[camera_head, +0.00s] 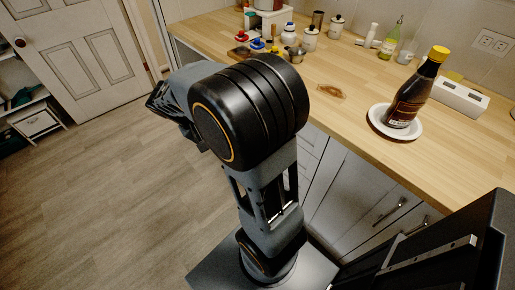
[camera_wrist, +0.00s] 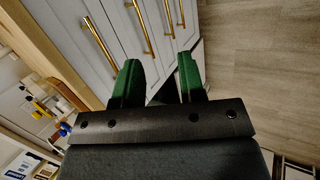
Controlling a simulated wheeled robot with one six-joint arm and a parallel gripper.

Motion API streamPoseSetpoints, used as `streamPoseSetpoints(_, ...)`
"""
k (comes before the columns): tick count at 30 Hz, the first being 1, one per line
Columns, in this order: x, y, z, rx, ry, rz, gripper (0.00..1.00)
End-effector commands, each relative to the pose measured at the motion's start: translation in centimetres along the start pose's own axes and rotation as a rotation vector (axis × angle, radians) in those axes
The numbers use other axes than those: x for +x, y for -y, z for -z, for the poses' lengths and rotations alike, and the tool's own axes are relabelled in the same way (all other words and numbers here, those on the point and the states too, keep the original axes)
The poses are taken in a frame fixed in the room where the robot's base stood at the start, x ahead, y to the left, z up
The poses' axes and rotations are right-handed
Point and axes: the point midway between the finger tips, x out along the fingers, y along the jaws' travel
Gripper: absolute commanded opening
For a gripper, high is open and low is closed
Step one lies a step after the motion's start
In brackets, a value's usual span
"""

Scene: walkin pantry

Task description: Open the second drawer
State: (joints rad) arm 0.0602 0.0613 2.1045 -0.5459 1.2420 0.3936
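In the wrist view the picture is turned, with the counter at left and the floor at right. A stack of white drawer fronts with long gold bar handles fills the top. The handle closest to the counter (camera_wrist: 100,41) is at left; the second drawer's handle (camera_wrist: 141,25), counting from the counter, comes beside it. The drawers look shut. My gripper (camera_wrist: 160,80) has two green fingers spread apart with nothing between them. It points toward the drawer fronts, and the fingertips look clear of the handles. In the head view, my arm hides most of the drawer stack (camera_head: 312,142).
The wooden countertop (camera_head: 350,110) runs above the cabinets. A dark bottle (camera_head: 408,100) stands on a white plate (camera_head: 374,113), with several jars and bottles farther back. A white door (camera_head: 80,60) is at far left. The wood floor (camera_head: 90,200) left of my arm is clear.

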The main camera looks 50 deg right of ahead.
Motion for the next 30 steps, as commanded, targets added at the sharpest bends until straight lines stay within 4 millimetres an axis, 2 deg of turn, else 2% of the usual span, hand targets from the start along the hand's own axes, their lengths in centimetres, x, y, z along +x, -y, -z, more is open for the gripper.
streamPoseSetpoints(1, 4.3, 1.3, 2.2, 0.01, 0.054, -0.091, 0.37)
streamPoseSetpoints(3, 7.5, 1.4, 4.5, 0.036, 0.103, -0.219, 0.37)
streamPoseSetpoints(9, 15.3, 2.0, 10.0, 0.103, 0.172, -0.536, 0.37)
streamPoseSetpoints(12, 18.1, 2.3, 11.9, 0.128, 0.177, -0.653, 0.37)
streamPoseSetpoints(15, 20.1, 2.6, 13.1, 0.145, 0.174, -0.736, 0.37)
streamPoseSetpoints(22, 22.4, 2.2, 14.1, 0.164, 0.165, -0.82, 0.37)
streamPoseSetpoints(30, 25.6, -1.1, 13.1, 0.166, 0.169, -0.822, 0.37)
